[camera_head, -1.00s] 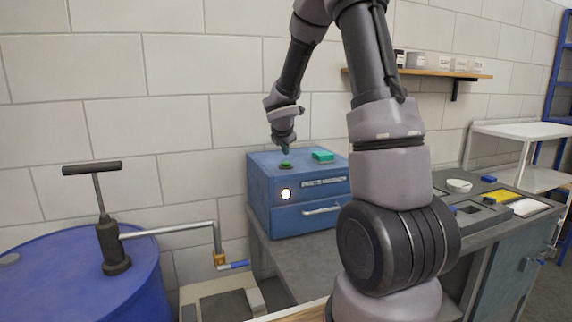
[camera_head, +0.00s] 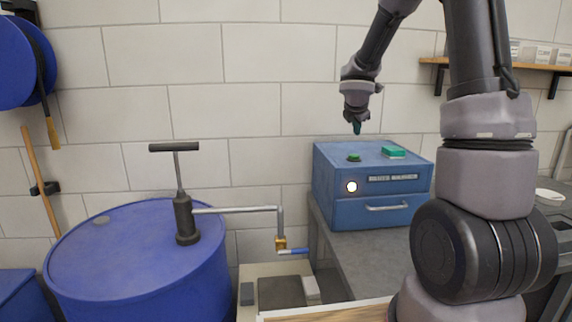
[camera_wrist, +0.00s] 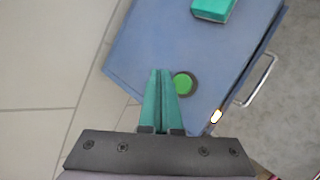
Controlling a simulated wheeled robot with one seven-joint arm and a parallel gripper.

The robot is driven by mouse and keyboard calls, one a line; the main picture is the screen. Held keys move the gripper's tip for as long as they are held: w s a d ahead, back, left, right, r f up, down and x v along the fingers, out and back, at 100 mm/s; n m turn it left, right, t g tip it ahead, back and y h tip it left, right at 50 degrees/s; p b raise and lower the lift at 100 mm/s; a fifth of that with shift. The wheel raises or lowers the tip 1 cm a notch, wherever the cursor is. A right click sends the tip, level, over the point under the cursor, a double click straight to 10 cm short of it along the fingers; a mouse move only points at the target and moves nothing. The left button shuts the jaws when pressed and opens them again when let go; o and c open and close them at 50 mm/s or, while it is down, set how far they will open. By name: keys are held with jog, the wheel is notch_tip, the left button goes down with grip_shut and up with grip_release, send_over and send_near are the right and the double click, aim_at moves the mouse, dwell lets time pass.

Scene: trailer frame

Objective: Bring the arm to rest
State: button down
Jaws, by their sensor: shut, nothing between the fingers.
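My gripper (camera_head: 357,128) points down above the blue box (camera_head: 335,205), clear of its top. In the wrist view my gripper (camera_wrist: 158,72) shows its two green fingers pressed together with nothing between them. The green round button (camera_head: 354,157) on the box's top lies below the fingers in the head view. In the wrist view the green button (camera_wrist: 183,83) shows just right of the fingers. My arm is raised and bent, with its thick lower links at the right of the head view.
A green block (camera_head: 393,151) sits on the box's top. The box stands on a grey bench (camera_head: 350,250) against a tiled wall. A blue drum (camera_head: 130,255) with a hand pump (camera_head: 184,215) stands at left. A wall shelf (camera_head: 500,65) is at upper right.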

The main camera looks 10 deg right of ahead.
jog(key=s+d+r+m, duration=0.1)
jog(key=s+r+m, duration=0.6)
jog(key=s+m, duration=0.15)
jog(key=s+a+r+m+y, duration=0.1)
jog(key=s+a+m+y, duration=0.1)
jog(key=s+m, duration=0.3)
jog(key=s+a+r+m+g+y, duration=0.1)
jog(key=s+a+m, duration=0.4)
jog(key=s, duration=0.7)
jog(key=s+a+r+m+y, duration=0.2)
jog(key=s+a+m+y, duration=0.1)
jog(key=s+m, duration=0.4)
jog(key=shift+s+a, duration=0.7)
dwell(1.1)
